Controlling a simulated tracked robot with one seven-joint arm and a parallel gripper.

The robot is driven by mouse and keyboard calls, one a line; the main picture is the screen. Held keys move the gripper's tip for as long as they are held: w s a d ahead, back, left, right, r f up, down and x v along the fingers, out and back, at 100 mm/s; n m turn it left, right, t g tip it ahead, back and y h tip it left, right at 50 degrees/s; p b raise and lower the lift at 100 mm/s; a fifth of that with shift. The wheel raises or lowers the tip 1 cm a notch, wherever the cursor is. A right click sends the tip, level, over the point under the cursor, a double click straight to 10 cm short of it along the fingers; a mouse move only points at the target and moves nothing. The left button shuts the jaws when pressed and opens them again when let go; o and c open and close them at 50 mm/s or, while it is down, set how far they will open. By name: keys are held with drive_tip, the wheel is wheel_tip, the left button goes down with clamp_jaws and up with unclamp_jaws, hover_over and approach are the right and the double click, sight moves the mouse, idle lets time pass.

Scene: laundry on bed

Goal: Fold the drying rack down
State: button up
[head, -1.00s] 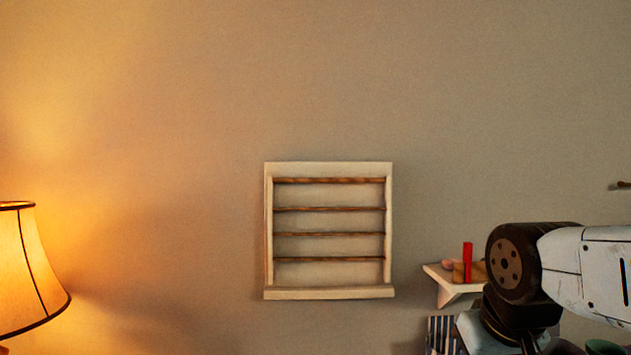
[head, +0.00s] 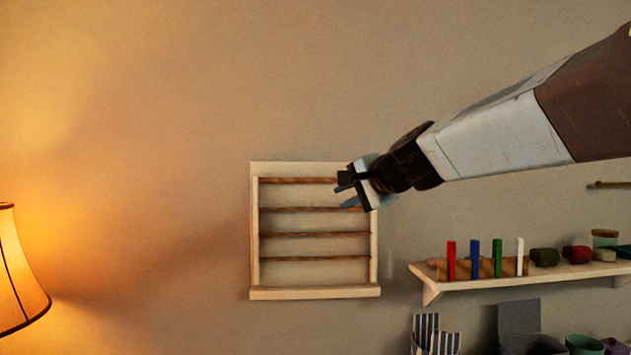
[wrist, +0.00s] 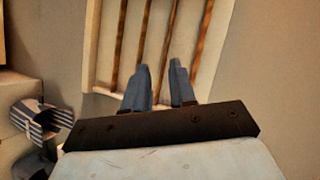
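The drying rack (head: 315,293) is a pale wooden frame on the wall with several brown horizontal rods. It lies upright and flat against the wall in the head view. My gripper (head: 344,190) is in front of its upper right part in that view, covering the right ends of the upper rods. In the wrist view the rack (wrist: 98,50) fills the top middle, beyond the fingertips. The two blue-grey fingers (wrist: 161,68) are apart with nothing between them. I cannot tell whether they touch the rack.
A wall shelf (head: 440,284) at the right holds several coloured pegs and small pots. Below it are a striped container (head: 427,335) and other bins. A lit lamp (head: 18,270) stands at the far left. The wall around the rack's left side is clear.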

drive_tip(key=w+r+m+t, duration=0.2)
drive_tip(key=w+r+m, duration=0.2)
drive_tip(key=w+r, duration=0.1)
approach(311, 181)
drive_tip(key=x, duration=0.8)
drive_tip(key=shift+w, duration=0.15)
drive_tip(key=shift+c, duration=0.5)
clamp_jaws()
